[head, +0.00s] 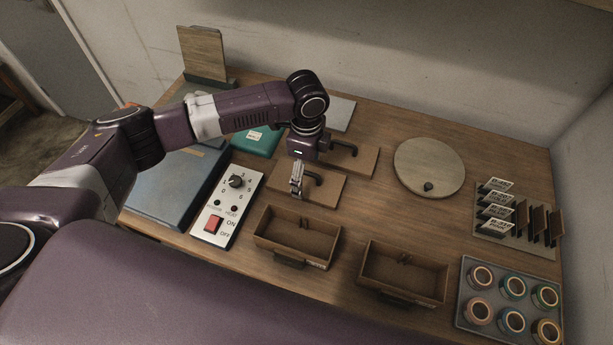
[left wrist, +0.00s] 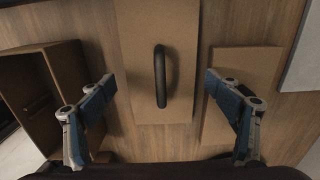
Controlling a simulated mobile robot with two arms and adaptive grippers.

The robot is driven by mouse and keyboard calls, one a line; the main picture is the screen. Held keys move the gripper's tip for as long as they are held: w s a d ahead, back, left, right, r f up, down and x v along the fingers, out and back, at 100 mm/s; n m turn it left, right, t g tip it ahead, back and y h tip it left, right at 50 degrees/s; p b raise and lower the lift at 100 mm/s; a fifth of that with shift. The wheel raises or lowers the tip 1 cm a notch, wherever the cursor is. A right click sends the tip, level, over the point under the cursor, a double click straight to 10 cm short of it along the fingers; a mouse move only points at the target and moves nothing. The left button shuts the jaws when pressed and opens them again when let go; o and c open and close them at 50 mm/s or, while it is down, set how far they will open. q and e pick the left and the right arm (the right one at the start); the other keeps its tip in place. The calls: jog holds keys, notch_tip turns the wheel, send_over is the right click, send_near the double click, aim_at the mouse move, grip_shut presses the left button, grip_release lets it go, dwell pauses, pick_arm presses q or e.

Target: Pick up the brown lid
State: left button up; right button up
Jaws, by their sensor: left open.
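Two brown lids with dark bar handles lie flat on the table. The nearer lid (head: 329,189) is behind the left open box, and the farther lid (head: 363,161) is just beyond it. My left gripper (head: 297,191) points down over the nearer lid, beside its handle (head: 315,178), and partly covers it. In the left wrist view my gripper (left wrist: 165,95) is wide open and empty. One lid (left wrist: 140,40) and its upright handle (left wrist: 160,75) lie between the fingers. The other lid (left wrist: 250,65) is at the right, partly behind a finger. My right gripper is not in view.
Two open brown boxes (head: 268,246) (head: 420,293) stand at the front. A control box (head: 227,207) is at the left. A round turntable (head: 430,165), a card rack (head: 500,235) and a tray of tape rolls (head: 495,295) are at the right.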

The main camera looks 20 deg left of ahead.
aim_at(307, 172)
pick_arm(q)
jog(key=shift+f, duration=1.35)
jog(key=c, duration=0.9)
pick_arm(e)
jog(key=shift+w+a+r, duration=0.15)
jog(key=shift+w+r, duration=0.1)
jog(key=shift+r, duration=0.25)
pick_arm(q)
jog(key=shift+r+b, duration=1.85)
jog(key=shift+r, duration=8.2)
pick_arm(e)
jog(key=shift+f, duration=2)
